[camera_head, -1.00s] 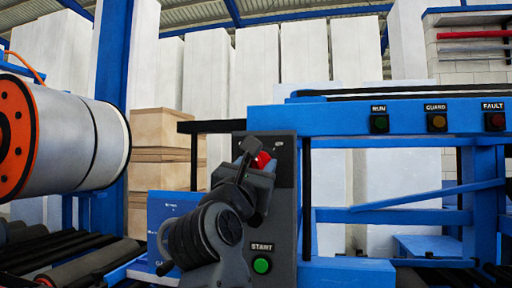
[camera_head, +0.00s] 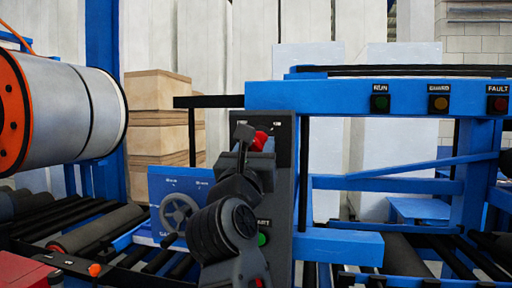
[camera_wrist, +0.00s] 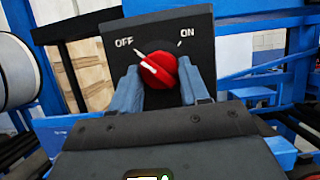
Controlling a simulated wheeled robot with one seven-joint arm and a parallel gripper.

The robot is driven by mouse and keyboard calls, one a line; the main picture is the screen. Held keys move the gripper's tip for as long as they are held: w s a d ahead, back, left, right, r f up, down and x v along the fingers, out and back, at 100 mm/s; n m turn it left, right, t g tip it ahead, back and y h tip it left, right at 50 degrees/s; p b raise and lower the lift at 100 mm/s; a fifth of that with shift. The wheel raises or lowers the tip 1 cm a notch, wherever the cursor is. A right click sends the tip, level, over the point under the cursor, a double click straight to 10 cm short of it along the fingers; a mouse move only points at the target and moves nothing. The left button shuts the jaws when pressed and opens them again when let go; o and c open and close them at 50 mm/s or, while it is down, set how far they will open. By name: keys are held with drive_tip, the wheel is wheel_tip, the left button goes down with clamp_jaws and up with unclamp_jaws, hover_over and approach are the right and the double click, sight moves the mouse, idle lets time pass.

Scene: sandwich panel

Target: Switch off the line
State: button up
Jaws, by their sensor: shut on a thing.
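A red rotary knob (camera_wrist: 168,72) sits on a dark panel (camera_wrist: 232,48) marked OFF at left and ON at right. Its white pointer line points up and left, toward the OFF mark. My gripper (camera_wrist: 160,78) is shut on the knob, with one blue-grey finger on each side of it. In the head view the knob (camera_head: 259,141) shows as a small red patch at the tip of my gripper (camera_head: 252,143), on the upper part of the dark control post (camera_head: 283,190). The green START button (camera_head: 262,239) lower on the post is partly hidden by my arm.
RUN (camera_head: 380,103), GUARD (camera_head: 439,103) and FAULT (camera_head: 497,104) lamps sit on the blue beam at right. A blue box with a handwheel (camera_head: 179,212) stands left of the post. A large coil (camera_head: 75,118) and rollers (camera_head: 85,232) lie further left.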

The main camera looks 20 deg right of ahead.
drive_tip(key=o, duration=1)
drive_tip(key=shift+o, duration=0.2)
drive_tip(key=b+v, duration=0.2)
drive_tip(key=v, duration=0.5)
drive_tip(key=shift+s+a+f, duration=0.15)
drive_tip(key=shift+s+a, duration=0.05)
drive_tip(key=shift+s, duration=0.1)
